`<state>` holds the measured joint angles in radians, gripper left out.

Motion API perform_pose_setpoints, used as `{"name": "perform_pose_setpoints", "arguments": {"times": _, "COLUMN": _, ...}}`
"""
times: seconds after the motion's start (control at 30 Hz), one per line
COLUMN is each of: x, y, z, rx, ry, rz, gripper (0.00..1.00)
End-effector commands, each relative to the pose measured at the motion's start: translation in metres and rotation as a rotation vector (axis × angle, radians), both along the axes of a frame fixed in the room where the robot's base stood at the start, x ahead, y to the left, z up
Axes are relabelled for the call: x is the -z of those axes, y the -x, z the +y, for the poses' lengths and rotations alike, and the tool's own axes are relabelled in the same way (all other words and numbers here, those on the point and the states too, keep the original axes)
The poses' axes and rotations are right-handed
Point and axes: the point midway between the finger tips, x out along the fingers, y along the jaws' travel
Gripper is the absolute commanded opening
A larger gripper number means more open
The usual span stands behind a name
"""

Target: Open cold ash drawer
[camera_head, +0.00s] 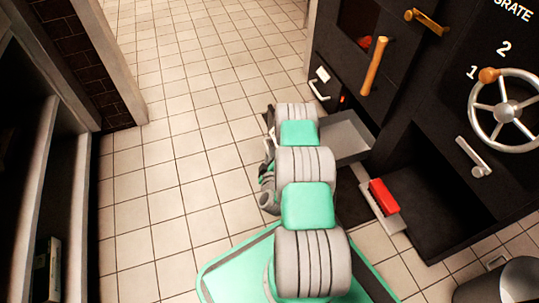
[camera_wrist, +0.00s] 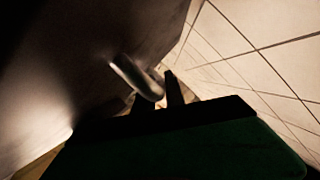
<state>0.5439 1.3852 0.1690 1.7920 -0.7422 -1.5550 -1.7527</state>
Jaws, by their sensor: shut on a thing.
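A grey metal drawer (camera_head: 347,136) stands pulled out from the foot of the black stove, its inside looking empty where it shows. No label tells me whether it is the cold ash drawer. My arm hides its front and handle in the head view. In the wrist view my gripper (camera_wrist: 157,92) is shut on a pale bar handle (camera_wrist: 134,76) beside a dark, shadowed front. My gripper itself is hidden behind my arm in the head view.
The black stove has a handwheel (camera_head: 508,111), a wooden-gripped handle (camera_head: 374,66), a white handle (camera_head: 318,90) and a metal handle (camera_head: 473,157). A red block (camera_head: 383,196) lies by its open lower bay. A bucket (camera_head: 515,283) stands lower right. Tiled floor (camera_head: 180,150) at left is clear.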

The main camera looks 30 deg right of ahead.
Motion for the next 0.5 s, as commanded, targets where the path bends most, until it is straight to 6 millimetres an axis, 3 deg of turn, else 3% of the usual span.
{"name": "perform_pose_setpoints", "arguments": {"times": 0.3, "x": 0.0006, "y": 0.0014, "z": 0.0014, "rx": 0.000, "ry": 0.000, "rz": 0.003, "gripper": 0.36}}
{"name": "perform_pose_setpoints", "arguments": {"times": 0.5, "x": 0.0000, "y": 0.0008, "z": 0.0025, "rx": -0.001, "ry": 0.000, "rz": 0.002, "gripper": 0.36}}
